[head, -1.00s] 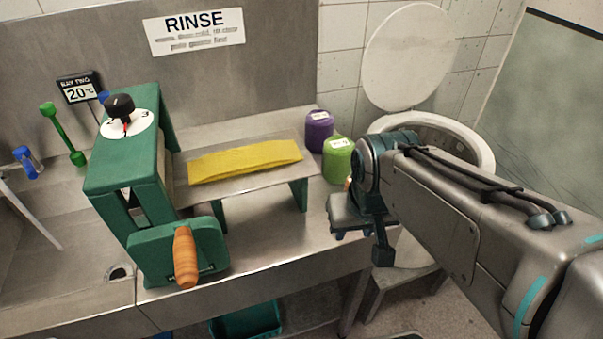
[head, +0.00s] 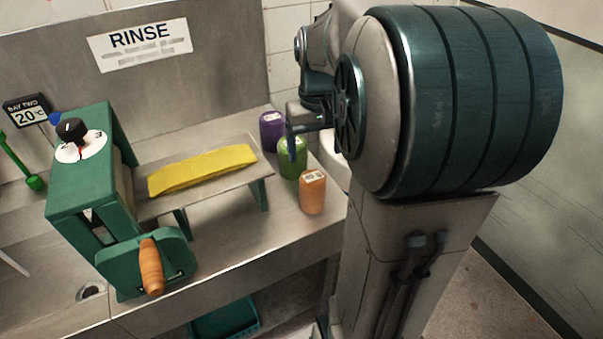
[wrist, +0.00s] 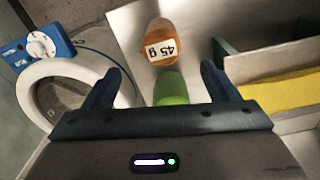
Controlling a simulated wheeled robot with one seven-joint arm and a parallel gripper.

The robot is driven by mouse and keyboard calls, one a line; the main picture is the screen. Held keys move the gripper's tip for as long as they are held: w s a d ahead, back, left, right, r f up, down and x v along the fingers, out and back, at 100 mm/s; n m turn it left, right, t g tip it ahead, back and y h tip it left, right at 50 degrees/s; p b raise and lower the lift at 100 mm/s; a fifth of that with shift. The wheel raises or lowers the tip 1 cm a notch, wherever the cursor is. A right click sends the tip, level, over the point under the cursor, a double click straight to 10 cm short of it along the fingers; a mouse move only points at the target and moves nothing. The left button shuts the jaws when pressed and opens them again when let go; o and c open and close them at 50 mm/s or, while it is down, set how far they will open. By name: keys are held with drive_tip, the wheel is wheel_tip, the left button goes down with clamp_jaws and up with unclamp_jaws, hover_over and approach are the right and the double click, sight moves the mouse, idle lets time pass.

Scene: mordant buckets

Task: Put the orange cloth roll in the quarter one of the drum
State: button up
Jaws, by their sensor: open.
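The orange cloth roll (head: 312,192) stands upright on the near right end of the steel counter. In the wrist view the orange roll (wrist: 160,32) shows a white "45 g" label and lies beyond the fingertips. My gripper (wrist: 160,82) is open and empty, with its fingers spread either side of the green roll's place in the picture. In the head view my gripper (head: 298,135) is partly hidden by my arm, by the green roll. The white round rim of the drum (wrist: 32,82) shows at left in the wrist view. Its quarters cannot be made out.
A green roll (head: 291,163) and a purple roll (head: 272,130) stand behind the orange one. A yellow cloth (head: 200,169) lies on a raised shelf beside the green cranked machine (head: 82,165). A blue dial box (wrist: 38,45) sits by the drum.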

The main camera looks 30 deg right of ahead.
sight(313, 189)
wheel_tip(313, 189, down, 14)
drive_tip(key=shift+w+a+r+p, duration=0.1)
drive_tip(key=shift+r+p, duration=0.15)
drive_tip(key=shift+p, duration=0.2)
drive_tip(key=c, duration=1.2)
drive_tip(key=shift+r, duration=0.15)
